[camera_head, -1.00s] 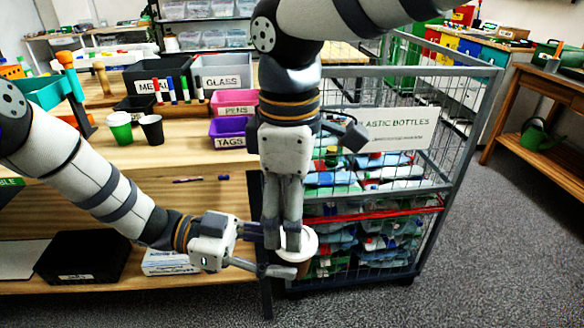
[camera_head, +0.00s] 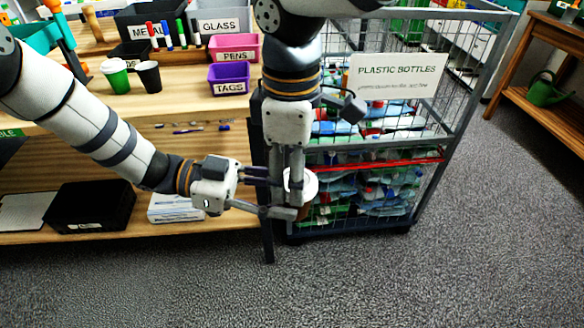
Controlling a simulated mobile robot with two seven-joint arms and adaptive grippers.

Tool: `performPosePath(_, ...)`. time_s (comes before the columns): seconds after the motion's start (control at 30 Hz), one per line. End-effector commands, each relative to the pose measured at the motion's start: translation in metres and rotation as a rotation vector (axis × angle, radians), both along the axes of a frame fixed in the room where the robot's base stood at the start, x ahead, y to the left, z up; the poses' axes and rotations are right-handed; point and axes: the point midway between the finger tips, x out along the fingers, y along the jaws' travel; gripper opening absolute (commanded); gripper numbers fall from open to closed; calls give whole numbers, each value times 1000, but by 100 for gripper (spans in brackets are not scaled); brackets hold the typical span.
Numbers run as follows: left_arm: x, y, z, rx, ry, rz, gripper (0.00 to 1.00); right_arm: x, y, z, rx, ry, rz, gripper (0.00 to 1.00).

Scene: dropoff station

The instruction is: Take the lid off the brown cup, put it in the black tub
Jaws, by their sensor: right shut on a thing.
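The brown cup (camera_head: 304,212) shows only as a small strip under its white lid (camera_head: 309,183), in front of the bin cage. My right gripper (camera_head: 289,190) points down and is shut on the lid, covering part of it. My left gripper (camera_head: 268,196) comes in from the left with its fingers apart, one above the other, beside the cup. The overlap hides whether they touch the cup. A black tub (camera_head: 90,207) stands on the lower shelf at left, with a small label on its front.
A wire cage (camera_head: 478,75) of plastic bottles stands behind my grippers. The wooden table (camera_head: 185,103) holds a green cup (camera_head: 115,75), a black cup (camera_head: 149,76), a purple TAGS bin (camera_head: 229,79) and a pink PENS bin (camera_head: 235,47). White paper stacks flank the tub. The front floor is clear.

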Motion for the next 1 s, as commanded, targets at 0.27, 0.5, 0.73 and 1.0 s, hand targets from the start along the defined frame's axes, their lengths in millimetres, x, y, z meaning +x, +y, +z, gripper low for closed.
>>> performPosePath(0.27, 0, -1, 1, -4, -3, -1, 23, -1, 0, 2, -1, 2, 0, 17)
performPosePath(0.5, 0, 0, 1, -3, -2, 0, 23, -1, 0, 1, -2, 2, 0, 16)
performPosePath(0.73, 0, 0, 1, -3, -2, 0, 23, -1, 0, 2, -2, 2, 0, 1)
performPosePath(1.0, 0, -1, 2, -4, -2, -1, 23, -1, 0, 9, -1, 1, 0, 0)
